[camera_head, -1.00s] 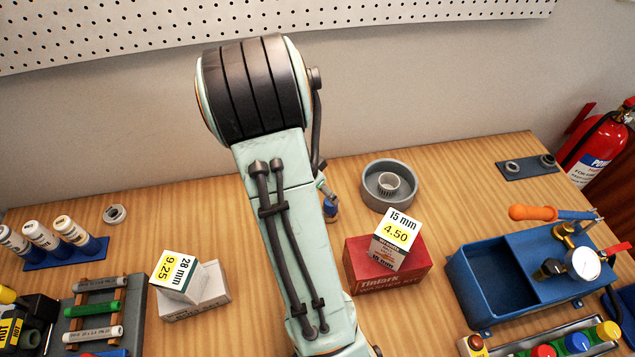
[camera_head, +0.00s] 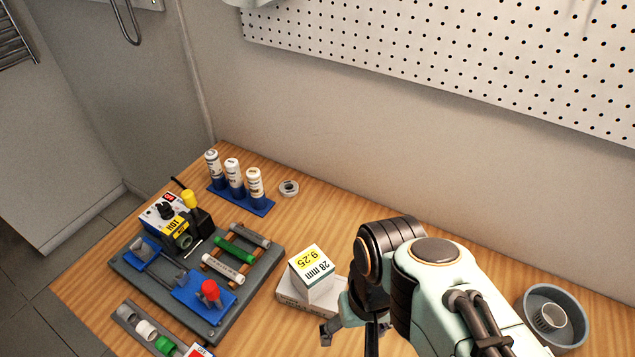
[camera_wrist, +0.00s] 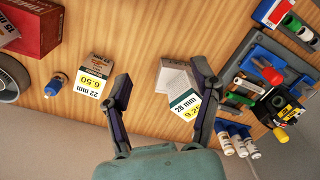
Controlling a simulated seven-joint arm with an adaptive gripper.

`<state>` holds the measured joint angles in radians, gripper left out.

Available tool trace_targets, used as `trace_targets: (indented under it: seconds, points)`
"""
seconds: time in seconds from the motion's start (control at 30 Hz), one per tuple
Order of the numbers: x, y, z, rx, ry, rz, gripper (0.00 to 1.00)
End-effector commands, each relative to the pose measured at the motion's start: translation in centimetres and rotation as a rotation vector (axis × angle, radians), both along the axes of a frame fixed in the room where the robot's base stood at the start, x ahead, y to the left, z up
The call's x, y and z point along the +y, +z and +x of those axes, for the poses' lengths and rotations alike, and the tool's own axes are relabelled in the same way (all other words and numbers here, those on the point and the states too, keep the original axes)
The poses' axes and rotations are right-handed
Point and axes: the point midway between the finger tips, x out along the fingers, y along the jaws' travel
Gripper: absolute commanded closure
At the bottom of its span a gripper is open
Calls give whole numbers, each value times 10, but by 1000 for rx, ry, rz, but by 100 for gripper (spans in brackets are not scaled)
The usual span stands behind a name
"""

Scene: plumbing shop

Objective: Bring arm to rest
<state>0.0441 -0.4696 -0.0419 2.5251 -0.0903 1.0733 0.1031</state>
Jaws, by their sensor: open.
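My gripper (camera_wrist: 160,85) is open in the wrist view, its two dark fingers spread wide with nothing held between them. Beyond the fingers, a 28 mm box (camera_wrist: 182,82) shows close to the right finger, and a 22 mm box (camera_wrist: 97,72) lies outside the left finger. In the head view my arm (camera_head: 435,265) is folded over the right part of the bench. One finger shows beside the 28 mm box (camera_head: 313,268) and its white base box (camera_head: 293,296); the rest of the gripper is mostly hidden by the arm.
A grey tray (camera_head: 135,262) with pipe pieces and a printed device stands left. Several white tubes sit in a blue rack (camera_head: 262,208) behind. A grey ring (camera_head: 289,188) lies nearby. A grey bowl (camera_head: 577,328) is at the right. Perforated board (camera_head: 450,50) hangs on the wall.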

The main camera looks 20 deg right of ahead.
Motion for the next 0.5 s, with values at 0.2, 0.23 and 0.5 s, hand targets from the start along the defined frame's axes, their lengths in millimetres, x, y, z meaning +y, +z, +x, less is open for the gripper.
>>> trace_targets:
  seconds: [0.2,0.23,0.5]
  points:
    - [16,4,-26,14,222,4,38]
    - [16,4,-26,15,222,4,38]
    - [15,4,-25,13,215,4,38]
